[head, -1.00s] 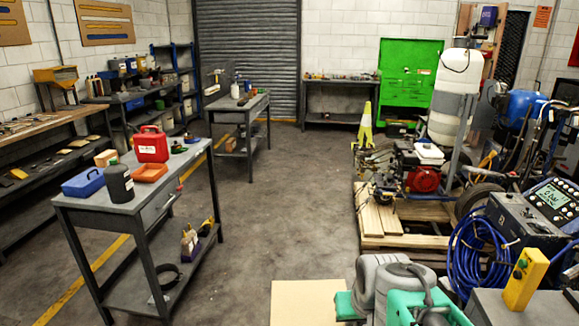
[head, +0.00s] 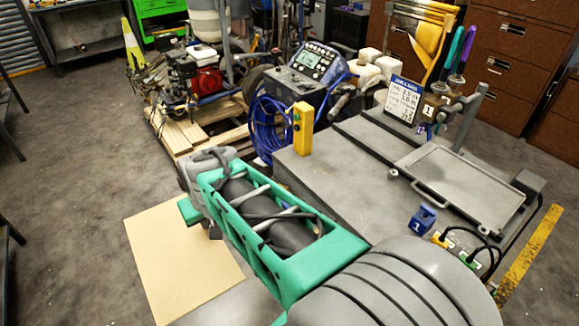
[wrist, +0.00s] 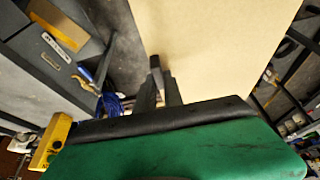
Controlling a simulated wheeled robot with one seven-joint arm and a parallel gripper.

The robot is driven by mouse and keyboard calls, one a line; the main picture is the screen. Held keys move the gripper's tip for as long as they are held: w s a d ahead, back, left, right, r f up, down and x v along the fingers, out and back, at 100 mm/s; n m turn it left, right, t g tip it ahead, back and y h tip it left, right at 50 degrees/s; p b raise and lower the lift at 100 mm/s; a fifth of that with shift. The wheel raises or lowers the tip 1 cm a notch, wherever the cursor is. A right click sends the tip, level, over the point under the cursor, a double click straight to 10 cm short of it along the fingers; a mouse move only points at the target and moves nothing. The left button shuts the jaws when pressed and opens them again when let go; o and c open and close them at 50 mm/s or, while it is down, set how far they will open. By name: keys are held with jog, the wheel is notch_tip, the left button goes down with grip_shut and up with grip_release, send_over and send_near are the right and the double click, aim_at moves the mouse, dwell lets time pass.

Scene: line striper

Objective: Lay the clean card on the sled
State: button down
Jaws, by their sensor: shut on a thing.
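The clean card (head: 182,262) is a flat, plain tan sheet at the lower left of the head view. It fills the top middle of the wrist view (wrist: 205,45). My gripper (wrist: 160,82) is shut on the card's near edge and holds it out past the bench, over the floor. In the head view my green arm hides most of the gripper. The sled (head: 465,185) looks to be the shallow grey metal tray with a front handle, on the bench at the right. Its bed is bare. The card is well to the left of it.
A wooden pallet (head: 185,130) with an engine stands behind. Floor is clear at left.

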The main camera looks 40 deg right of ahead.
jog(key=s+d+f+m+g+h+b, duration=0.15)
jog(key=s+d+m, duration=0.25)
jog(key=d, duration=0.7)
jog(key=s+d+f+m+h+b, duration=0.15)
jog(key=s+d+m, duration=0.3)
jog(key=d, duration=0.75)
jog(key=s+d+r+m+g, duration=0.4)
jog(key=s+d+r+m, duration=0.2)
jog(key=s+d+m, duration=0.35)
jog(key=m+g+p, duration=0.1)
jog(key=m+p, duration=0.1)
jog(key=m, duration=0.2)
send_over(358, 198)
jog(key=a, duration=0.2)
jog(key=f, duration=1)
jog(key=shift+w+d+f, duration=0.15)
jog(key=shift+w+d, duration=0.05)
jog(key=shift+w, duration=0.2)
notch_tip(358, 198, down, 3)
jog(key=shift+r, duration=0.15)
jog(key=shift+f, duration=0.35)
jog(key=c, duration=1.5)
grip_release()
jog(key=shift+o, duration=0.2)
jog(key=shift+r, duration=0.1)
